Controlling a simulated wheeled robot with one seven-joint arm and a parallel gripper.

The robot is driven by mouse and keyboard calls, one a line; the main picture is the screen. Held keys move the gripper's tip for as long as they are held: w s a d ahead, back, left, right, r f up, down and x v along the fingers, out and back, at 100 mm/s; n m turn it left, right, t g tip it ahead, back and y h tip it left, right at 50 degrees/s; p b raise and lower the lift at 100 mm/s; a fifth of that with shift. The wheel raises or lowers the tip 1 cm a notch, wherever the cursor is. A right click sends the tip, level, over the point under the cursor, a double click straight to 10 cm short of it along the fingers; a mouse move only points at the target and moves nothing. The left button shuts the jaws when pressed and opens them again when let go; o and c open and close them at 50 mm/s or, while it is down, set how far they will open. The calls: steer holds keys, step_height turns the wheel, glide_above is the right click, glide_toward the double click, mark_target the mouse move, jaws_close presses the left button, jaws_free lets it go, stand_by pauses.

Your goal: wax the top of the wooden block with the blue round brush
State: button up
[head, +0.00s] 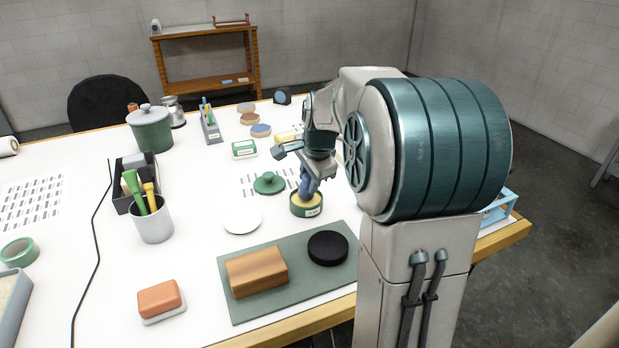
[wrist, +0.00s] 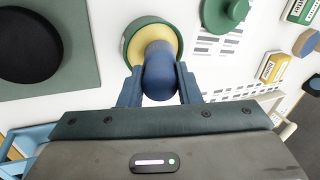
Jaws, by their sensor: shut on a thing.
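The wooden block (head: 257,272) lies on a green mat (head: 235,308) at the front of the table. My gripper (head: 309,170) is shut on the blue round brush (head: 308,187), which it holds upright over an open green tin (head: 307,209) of yellow wax. In the wrist view the brush (wrist: 160,78) is between the fingers and its far end is over the tin (wrist: 173,35). The brush's lower end appears to be in or just above the wax; I cannot tell whether it touches. The green lid (head: 269,184) lies behind and left of the tin.
A black round pad (head: 328,248) sits on the mat right of the block. A white disc (head: 242,220) lies behind the mat. My arm hides the table's right side.

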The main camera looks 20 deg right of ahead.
steer(key=shift+f, duration=0.45)
stand_by(1.0)
steer(key=shift+r, duration=0.1)
steer(key=shift+r+p, duration=2.45)
steer(key=shift+r, duration=1.05)
